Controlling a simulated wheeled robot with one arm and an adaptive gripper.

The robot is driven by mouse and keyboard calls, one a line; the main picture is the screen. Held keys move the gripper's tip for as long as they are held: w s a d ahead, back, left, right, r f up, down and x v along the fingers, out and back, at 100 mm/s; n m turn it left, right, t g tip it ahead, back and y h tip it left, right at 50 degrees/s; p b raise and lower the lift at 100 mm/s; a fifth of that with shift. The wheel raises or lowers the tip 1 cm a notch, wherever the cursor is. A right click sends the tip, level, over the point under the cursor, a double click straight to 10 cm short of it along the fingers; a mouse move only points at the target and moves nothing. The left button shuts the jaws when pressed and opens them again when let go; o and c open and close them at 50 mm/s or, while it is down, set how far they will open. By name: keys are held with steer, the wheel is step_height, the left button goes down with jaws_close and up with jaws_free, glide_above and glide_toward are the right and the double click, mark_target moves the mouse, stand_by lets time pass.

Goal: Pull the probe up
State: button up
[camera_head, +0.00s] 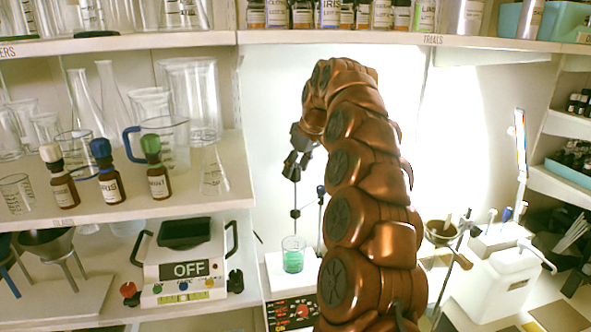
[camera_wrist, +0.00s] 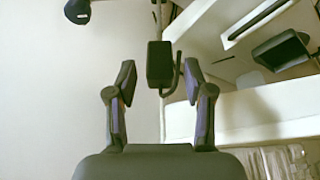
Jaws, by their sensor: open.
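The probe (camera_head: 295,213) is a thin dark rod with a small black collar, upright beneath my gripper and above a glass beaker (camera_head: 293,256) of green liquid. Where its lower tip ends is too small to tell. My gripper (camera_head: 293,168) is at the top of the rod, at the end of my bronze arm. In the wrist view, my open gripper (camera_wrist: 160,80) has one finger on each side of a black block (camera_wrist: 159,63), apparently the probe's head, with visible gaps to both fingers. A thin rod and a hook-shaped piece show beside the block.
The beaker stands on a white device with a red and black panel (camera_head: 292,314). A second thin stand rod (camera_head: 320,212) is close right of the probe. A shelf with capped bottles (camera_head: 107,172) and glassware (camera_head: 190,100) is at left, above a scale (camera_head: 187,268) reading OFF.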

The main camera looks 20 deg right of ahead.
steer(key=shift+v, duration=0.95)
steer(key=shift+s+d, duration=0.15)
steer(key=shift+s, duration=0.15)
steer(key=s+d, duration=0.4)
steer(key=s, duration=0.6)
steer(key=shift+s, duration=0.25)
steer(key=shift+d, duration=0.1)
